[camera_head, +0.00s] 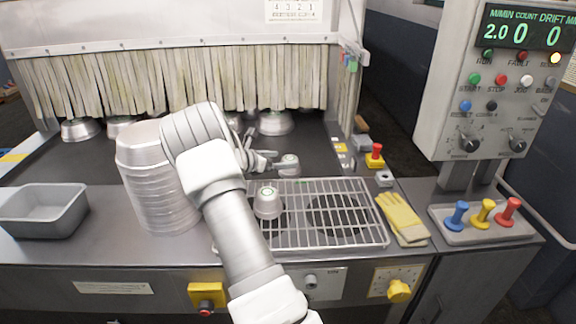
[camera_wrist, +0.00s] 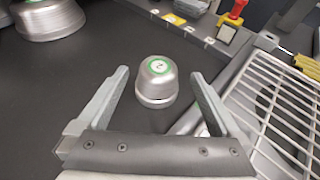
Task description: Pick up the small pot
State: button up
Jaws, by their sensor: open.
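A small silver pot (camera_head: 289,161) with a green-ringed label stands upside down on the dark conveyor surface, just behind the wire rack. In the wrist view the same small pot (camera_wrist: 157,82) appears between the two fingertips, with dark gaps on both sides. My gripper (camera_head: 266,160) is open and empty, just left of this pot in the head view. The fingers also show in the wrist view (camera_wrist: 160,76). A second small pot (camera_head: 268,201) stands upside down on the rack's left part, partly beside my arm.
A tall stack of pans (camera_head: 151,190) stands left of my arm. A larger pot (camera_head: 277,123) sits farther back near the strip curtain. A grey bin (camera_head: 72,222), yellow gloves (camera_head: 402,219) and a red button (camera_head: 376,150) are around.

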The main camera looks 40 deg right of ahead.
aim_at(291, 157)
jog(key=x, duration=0.5)
jog(key=shift+f, duration=0.15)
jog(key=shift+w+a, duration=0.1)
jog(key=c, duration=1.3)
jog(key=shift+o, duration=0.2)
jog(key=shift+r, duration=0.5)
notch_tip(291, 157, up, 3)
jog(key=shift+r, duration=0.1)
jog(key=s+d+r, duration=0.6)
jog(key=s+d, duration=0.1)
jog(key=d, duration=0.2)
jog(key=shift+s+r+p, duration=0.3)
jog(key=shift+r, duration=0.1)
